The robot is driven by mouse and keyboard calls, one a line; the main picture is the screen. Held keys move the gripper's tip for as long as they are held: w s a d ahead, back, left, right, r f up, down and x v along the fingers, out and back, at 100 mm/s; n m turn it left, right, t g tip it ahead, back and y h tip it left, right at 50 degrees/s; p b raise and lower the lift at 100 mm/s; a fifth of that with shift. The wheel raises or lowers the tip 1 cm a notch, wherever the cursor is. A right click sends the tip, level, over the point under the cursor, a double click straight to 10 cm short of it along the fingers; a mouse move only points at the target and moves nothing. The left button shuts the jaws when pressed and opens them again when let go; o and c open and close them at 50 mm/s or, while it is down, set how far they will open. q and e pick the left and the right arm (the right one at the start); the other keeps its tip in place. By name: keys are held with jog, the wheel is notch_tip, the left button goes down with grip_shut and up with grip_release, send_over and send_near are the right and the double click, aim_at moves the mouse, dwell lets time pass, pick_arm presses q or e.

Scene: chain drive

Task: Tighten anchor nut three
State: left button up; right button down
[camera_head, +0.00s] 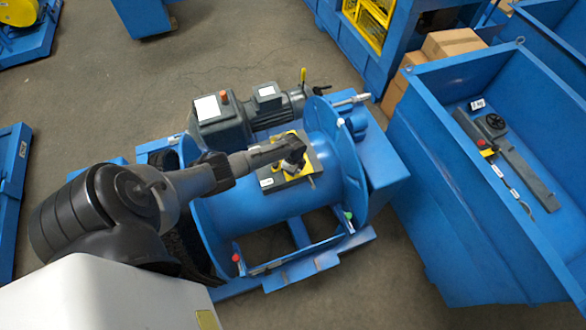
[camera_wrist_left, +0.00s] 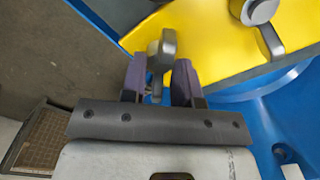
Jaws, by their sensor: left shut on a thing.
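My left gripper (camera_head: 288,152) reaches over the blue drum (camera_head: 255,206) from the left, at a small grey-and-yellow unit (camera_head: 304,168) on top of it. In the left wrist view, the two dark purple fingers of the left gripper (camera_wrist_left: 160,80) are shut on a grey metal piece (camera_wrist_left: 162,46) with a thick, angular head. The piece stands at the edge of a yellow plate (camera_wrist_left: 215,50). A second grey fitting with a short arm (camera_wrist_left: 262,15) sits further right on that plate. No number marks the nuts, so I cannot tell which is anchor nut three. My right gripper is not in view.
A dark grey motor (camera_head: 225,122) lies behind the drum. A deep blue bin (camera_head: 440,190) at the right holds a few dark parts (camera_head: 520,170). Cardboard boxes (camera_head: 452,43) stand behind the bin. Bare floor (camera_head: 235,45) lies beyond the motor.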

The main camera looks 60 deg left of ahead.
pick_arm(q)
jog(key=m+b, duration=0.1)
jog(key=m, duration=0.2)
jog(key=shift+m, duration=0.4)
jog(key=m+b, duration=0.1)
jog(key=m, duration=0.2)
jog(key=shift+s+m+b, duration=0.1)
jog(key=shift+m+b, duration=0.2)
jog(key=shift+b, duration=0.1)
jog(key=m+b, duration=0.3)
jog(key=m, duration=0.3)
jog(key=shift+s+f+m, duration=0.1)
jog(key=shift+m, duration=0.2)
jog(key=m+b, duration=0.3)
jog(key=m, duration=0.2)
jog(key=shift+a+b, duration=0.1)
jog(key=shift+b, duration=0.25)
jog(key=m+b, duration=0.2)
jog(key=m, duration=0.2)
jog(key=shift+s, duration=0.1)
jog(key=shift+m, duration=0.5)
jog(key=shift+a+m+b, duration=0.1)
jog(key=shift+m+b, duration=0.55)
jog(key=shift+m, duration=0.15)
jog(key=shift+r, duration=0.2)
